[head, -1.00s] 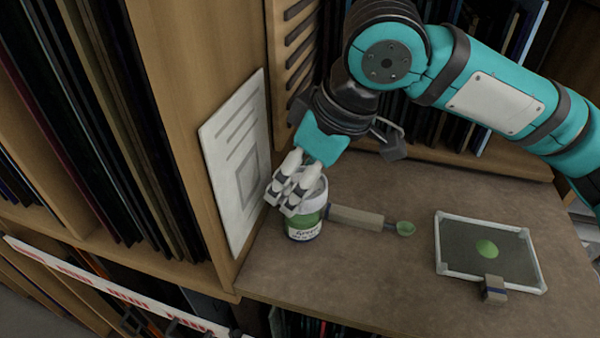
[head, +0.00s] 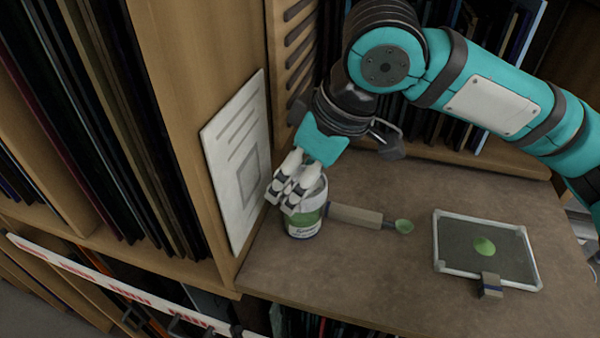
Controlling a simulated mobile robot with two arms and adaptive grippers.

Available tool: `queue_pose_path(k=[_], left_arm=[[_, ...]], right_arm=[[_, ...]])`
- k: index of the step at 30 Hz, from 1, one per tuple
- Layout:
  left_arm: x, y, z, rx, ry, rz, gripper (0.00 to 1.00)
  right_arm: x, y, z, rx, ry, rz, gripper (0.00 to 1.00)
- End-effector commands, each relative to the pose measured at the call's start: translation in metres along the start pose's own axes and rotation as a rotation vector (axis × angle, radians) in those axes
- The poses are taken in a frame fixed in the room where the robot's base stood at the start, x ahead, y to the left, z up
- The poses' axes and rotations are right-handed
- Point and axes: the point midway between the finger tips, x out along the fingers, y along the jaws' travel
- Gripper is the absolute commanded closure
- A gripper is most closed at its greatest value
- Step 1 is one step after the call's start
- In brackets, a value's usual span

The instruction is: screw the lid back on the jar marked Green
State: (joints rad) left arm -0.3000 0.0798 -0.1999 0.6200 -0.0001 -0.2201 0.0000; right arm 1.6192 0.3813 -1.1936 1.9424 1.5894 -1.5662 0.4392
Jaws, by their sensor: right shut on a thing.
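The jar (head: 305,226) with a green band and a white label stands upright on the brown bench top, at its left end. The label's writing is too small to read surely in this view. My right gripper (head: 287,199) comes down from above, tilted, with its fingers at the jar's top. It is shut on the white lid (head: 316,190), which sits at the jar's mouth. The fingers hide much of the lid, and I cannot tell how tightly it sits. My left gripper is not in view.
A scoop (head: 357,216) with a green bowl lies right of the jar. A framed dark tray (head: 487,271) with a green blob lies further right, a small block at its front edge. A white sheet (head: 237,165) on the wooden panel stands close left. Bench between is clear.

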Motion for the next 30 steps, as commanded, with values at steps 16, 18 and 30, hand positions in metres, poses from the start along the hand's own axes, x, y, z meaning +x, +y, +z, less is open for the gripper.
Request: queue_pose_path(k=[16, 18, 30], left_arm=[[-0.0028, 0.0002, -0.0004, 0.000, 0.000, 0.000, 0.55], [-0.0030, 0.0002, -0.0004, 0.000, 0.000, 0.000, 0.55], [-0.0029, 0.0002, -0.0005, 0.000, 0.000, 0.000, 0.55]], right_arm=[[0.0061, 0.0001, 0.0025, 0.001, 0.000, 0.000, 0.58], [0.0070, 0.0000, 0.0029, 0.000, 0.000, 0.000, 0.58], [0.0072, 0.0001, 0.0030, 0.000, 0.000, 0.000, 0.58]])
